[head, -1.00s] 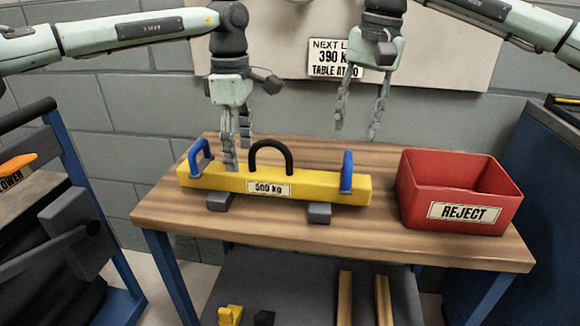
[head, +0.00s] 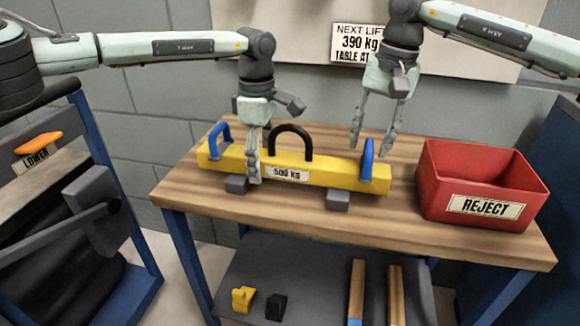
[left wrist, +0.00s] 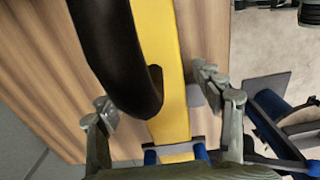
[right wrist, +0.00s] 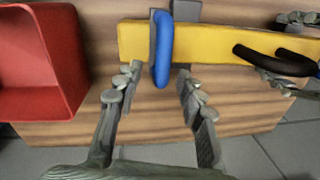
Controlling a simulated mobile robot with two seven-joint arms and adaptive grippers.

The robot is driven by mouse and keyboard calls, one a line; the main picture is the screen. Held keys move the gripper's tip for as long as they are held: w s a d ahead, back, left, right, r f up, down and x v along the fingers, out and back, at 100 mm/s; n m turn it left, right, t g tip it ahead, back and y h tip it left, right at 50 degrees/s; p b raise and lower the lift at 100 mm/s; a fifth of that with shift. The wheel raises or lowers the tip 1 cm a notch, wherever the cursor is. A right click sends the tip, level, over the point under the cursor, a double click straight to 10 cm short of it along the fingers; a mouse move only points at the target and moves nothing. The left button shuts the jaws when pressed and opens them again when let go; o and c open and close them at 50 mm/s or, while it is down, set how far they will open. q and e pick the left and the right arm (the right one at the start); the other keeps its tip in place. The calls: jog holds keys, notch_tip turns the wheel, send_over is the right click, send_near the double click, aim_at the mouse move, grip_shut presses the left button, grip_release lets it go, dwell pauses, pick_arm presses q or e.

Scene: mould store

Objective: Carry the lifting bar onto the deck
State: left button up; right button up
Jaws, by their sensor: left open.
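The yellow lifting bar (head: 325,175), labelled "500 kg", lies on two grey blocks (head: 338,199) on a wooden table. It has a black hoop (head: 290,140) in the middle and blue handles at its left (head: 219,142) and right (head: 368,160). My left gripper (head: 253,172) is open, its fingers on either side of the bar between left handle and hoop. The left wrist view shows the bar (left wrist: 160,60) between the fingers. My right gripper (head: 373,145) is open just above and behind the right handle. The right wrist view shows this handle (right wrist: 162,50) ahead of its fingers. I cannot tell which surface is the deck.
A red "REJECT" bin (head: 484,185) stands right of the bar. A blue-framed unit with a "LOWER" label (head: 36,157) and orange lever (head: 38,143) stands left. The lower shelf (head: 320,285) holds wooden strips and small blocks. The wall sign (head: 360,43) reads "390 kg".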

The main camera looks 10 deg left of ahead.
pick_arm(q)
jog(key=shift+f, duration=0.4)
pick_arm(e)
jog(key=shift+f, duration=0.4)
pick_arm(q)
jog(key=c, duration=1)
pick_arm(e)
grip_shut()
pick_arm(q)
grip_shut()
jog(key=shift+r, duration=0.15)
pick_arm(e)
jog(key=shift+a+r, duration=0.1)
jog(key=shift+r, duration=0.05)
